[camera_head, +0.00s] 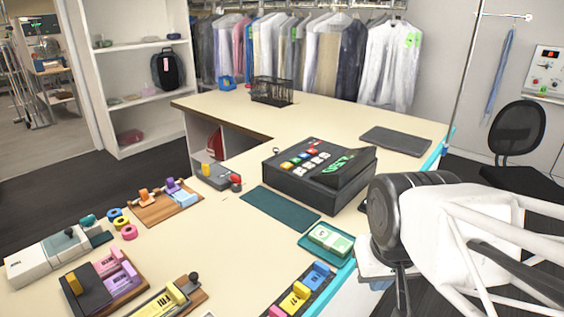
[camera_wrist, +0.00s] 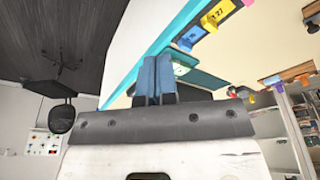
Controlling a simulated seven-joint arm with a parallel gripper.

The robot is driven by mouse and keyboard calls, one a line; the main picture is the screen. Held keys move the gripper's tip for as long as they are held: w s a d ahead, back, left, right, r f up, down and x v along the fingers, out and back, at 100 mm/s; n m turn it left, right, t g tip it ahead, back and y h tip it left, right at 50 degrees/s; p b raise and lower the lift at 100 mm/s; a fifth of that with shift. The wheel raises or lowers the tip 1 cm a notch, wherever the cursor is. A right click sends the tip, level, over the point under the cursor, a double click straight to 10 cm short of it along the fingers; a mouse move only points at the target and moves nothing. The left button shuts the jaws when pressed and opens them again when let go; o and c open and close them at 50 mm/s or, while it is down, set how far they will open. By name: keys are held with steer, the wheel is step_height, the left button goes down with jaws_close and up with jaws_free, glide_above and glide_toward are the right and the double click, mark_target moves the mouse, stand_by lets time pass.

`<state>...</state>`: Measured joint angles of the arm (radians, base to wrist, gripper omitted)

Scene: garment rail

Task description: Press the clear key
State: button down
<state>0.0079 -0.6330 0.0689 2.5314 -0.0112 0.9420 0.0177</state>
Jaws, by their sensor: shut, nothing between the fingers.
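A black cash register (camera_head: 318,174) stands on the counter in the head view, with a green lit display (camera_head: 340,164) on its sloped top. Its keypad (camera_head: 304,159) has red, yellow, green, blue and white keys. The key labels are too small to read, so I cannot tell which key is clear. My gripper (camera_wrist: 155,62) is shut and empty in the wrist view, its two blue fingers side by side. In the head view my arm is at the right, beyond the counter's front edge and apart from the register.
A teal tray with banknotes (camera_head: 329,238) lies between the register and my arm. A dark green mat (camera_head: 281,211), a card terminal (camera_head: 217,176) and a wire basket (camera_head: 272,91) share the counter (camera_head: 222,225). Tag holders line the front. A chair (camera_head: 520,140) stands at right.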

steer(key=w+r+h, duration=0.2)
steer(key=w+r, duration=0.2)
steer(key=w, duration=0.9)
steer(key=n+t+h, duration=0.3)
steer(key=t, duration=0.2)
glide_above(285, 165)
steer(key=shift+w+f, duration=0.1)
steer(key=shift+f, duration=0.8)
steer(key=shift+f, duration=0.15)
steer(key=shift+f, duration=4.25)
